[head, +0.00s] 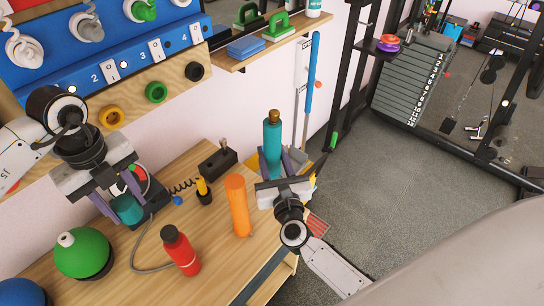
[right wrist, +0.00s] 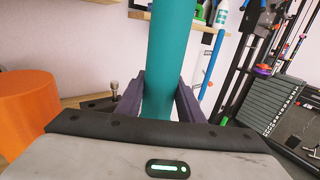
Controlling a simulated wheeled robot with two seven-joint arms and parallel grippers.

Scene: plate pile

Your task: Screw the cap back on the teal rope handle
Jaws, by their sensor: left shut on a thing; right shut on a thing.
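The teal rope handle (head: 272,142) stands upright with a brass-coloured end (head: 274,117) on top. My right gripper (head: 274,170) is shut around its lower part, and the handle also shows between the fingers in the right wrist view (right wrist: 172,55). Its top is out of that view. My left gripper (head: 119,201) is shut on a short teal cap (head: 127,209), low over the left part of the bench. The cap is well apart from the handle, to its left. The inside of the cap is hidden.
Between the two grippers are an orange cylinder (head: 238,205), a red bottle (head: 181,251), a yellow-and-black tool (head: 203,190) and a coiled cable. A green ball-shaped object (head: 83,254) is near the left gripper. A shelf (head: 285,35) and blue panel (head: 120,48) are behind.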

